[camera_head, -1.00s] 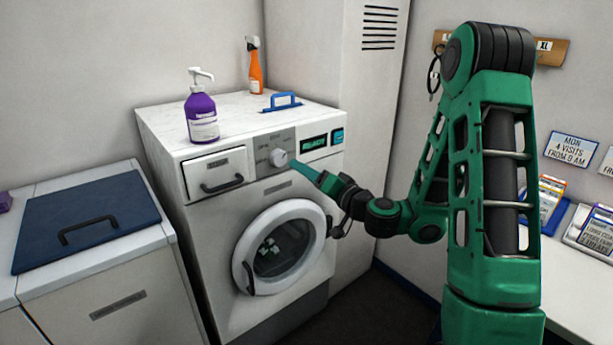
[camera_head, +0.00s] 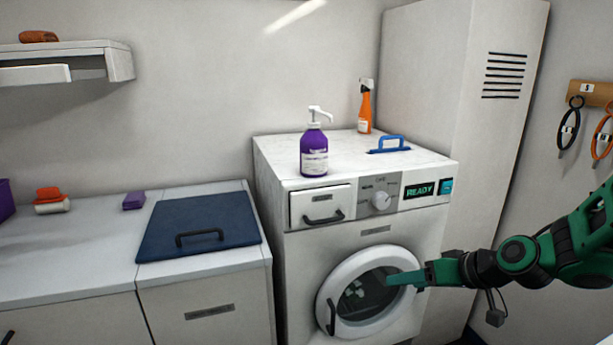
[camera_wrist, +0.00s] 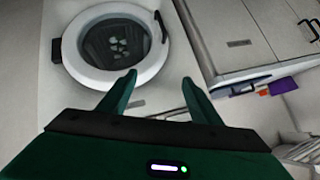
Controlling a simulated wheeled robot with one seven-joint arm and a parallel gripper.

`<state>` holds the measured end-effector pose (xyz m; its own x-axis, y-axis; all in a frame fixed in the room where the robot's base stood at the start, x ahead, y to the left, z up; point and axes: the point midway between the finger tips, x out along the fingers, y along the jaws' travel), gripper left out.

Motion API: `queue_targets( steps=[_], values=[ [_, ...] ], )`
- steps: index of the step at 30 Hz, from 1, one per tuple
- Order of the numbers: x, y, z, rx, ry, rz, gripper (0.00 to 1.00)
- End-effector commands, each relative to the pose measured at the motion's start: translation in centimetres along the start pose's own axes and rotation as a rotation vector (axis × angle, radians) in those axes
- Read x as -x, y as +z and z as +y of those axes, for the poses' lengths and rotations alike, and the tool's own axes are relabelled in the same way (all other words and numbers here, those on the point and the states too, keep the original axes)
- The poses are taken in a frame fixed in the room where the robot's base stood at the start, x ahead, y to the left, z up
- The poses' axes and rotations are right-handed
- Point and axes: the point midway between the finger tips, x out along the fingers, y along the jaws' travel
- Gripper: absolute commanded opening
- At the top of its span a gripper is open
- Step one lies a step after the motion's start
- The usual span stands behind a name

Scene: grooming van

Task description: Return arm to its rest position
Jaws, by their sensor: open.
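My gripper (camera_head: 408,278) is in front of the washing machine (camera_head: 300,262) in the head view, beside the round door (camera_head: 327,284). Its arm comes in from the right edge. In the wrist view my gripper (camera_wrist: 160,82) shows two green fingers spread apart with nothing between them. The round door (camera_wrist: 72,60) is shut and lies beyond the fingers at upper left.
A counter with a blue lid (camera_head: 205,218) is at left. A tall cabinet (camera_head: 450,110) stands behind at right.

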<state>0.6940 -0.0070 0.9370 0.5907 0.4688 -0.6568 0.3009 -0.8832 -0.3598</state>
Motion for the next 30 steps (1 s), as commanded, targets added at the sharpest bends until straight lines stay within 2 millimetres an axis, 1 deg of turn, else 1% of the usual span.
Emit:
queue_targets(
  steps=[1, 2, 3, 5, 6, 8, 10, 11, 12, 14, 15, 18, 21, 24, 30],
  values=[
    [1.3, 1.1, 0.8, 0.002, 0.047, -0.057, 0.58],
    [2.1, 2.0, 1.3, -0.005, 0.077, -0.097, 0.58],
    [3.4, 3.2, 2.1, -0.021, 0.120, -0.148, 0.58],
    [5.5, 4.9, 3.4, -0.054, 0.187, -0.220, 0.58],
    [7.0, 6.0, 4.1, -0.083, 0.232, -0.264, 0.58],
    [9.5, 7.6, 5.1, -0.135, 0.301, -0.324, 0.58],
    [12.7, 9.5, 5.9, -0.210, 0.380, -0.387, 0.58],
    [14.1, 10.3, 6.2, -0.247, 0.414, -0.411, 0.58],
    [15.9, 11.4, 6.4, -0.298, 0.455, -0.440, 0.58],
    [18.5, 12.9, 6.5, -0.379, 0.510, -0.477, 0.58],
    [20.1, 13.8, 6.4, -0.432, 0.542, -0.498, 0.58],
    [23.3, 15.8, 5.9, -0.550, 0.601, -0.537, 0.58],
    [25.4, 17.1, 5.4, -0.635, 0.636, -0.559, 0.58],
    [26.4, 17.8, 5.1, -0.681, 0.651, -0.571, 0.58],
    [26.6, 18.0, 5.0, -0.692, 0.655, -0.575, 0.58]
  ],
)
